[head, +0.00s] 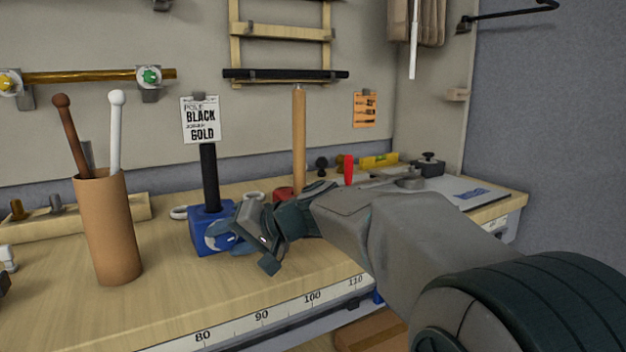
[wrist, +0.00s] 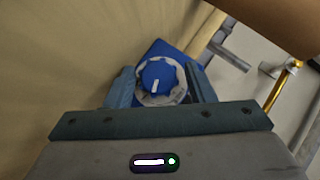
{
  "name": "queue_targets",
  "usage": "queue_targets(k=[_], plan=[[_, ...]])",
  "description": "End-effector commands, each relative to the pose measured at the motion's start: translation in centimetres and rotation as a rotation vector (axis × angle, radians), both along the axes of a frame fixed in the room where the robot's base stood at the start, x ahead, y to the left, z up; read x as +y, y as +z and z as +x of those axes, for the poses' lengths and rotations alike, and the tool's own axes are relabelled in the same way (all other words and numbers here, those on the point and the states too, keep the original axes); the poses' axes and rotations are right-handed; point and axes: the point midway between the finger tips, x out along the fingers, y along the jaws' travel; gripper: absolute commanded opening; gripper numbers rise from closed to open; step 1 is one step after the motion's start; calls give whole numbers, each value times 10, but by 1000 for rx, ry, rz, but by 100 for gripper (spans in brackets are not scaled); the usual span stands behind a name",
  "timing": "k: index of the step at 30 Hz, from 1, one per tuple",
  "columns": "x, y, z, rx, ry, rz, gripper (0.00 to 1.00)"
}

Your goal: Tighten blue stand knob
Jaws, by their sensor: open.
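The blue stand (head: 197,238) is a blue block on the table with a black post holding a card that reads BLACK and GOLD. Its round blue knob (wrist: 158,76) shows in the wrist view, with a white pointer line and a pale scalloped ring around it. My gripper (wrist: 160,88) is open, with one finger on each side of the knob. I cannot tell whether the fingers touch it. In the head view my gripper (head: 238,250) is at the front of the blue stand and hides part of it.
A tan cylinder (head: 108,240) with a brown and a white stick stands left of the stand. A wooden rod (head: 299,140) stands behind my gripper. A ruler strip (head: 262,316) runs along the table's front edge. The tabletop between cylinder and stand is clear.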

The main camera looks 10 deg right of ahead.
Motion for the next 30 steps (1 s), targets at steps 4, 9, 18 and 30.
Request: queue_targets(k=[4,9,18,30], plan=[[-3,5,1,-19,-6,-86,56],[-1,6,0,-45,-5,-171,56],[3,8,-1,-87,-2,-306,56],[5,9,-2,-133,1,-468,56]])
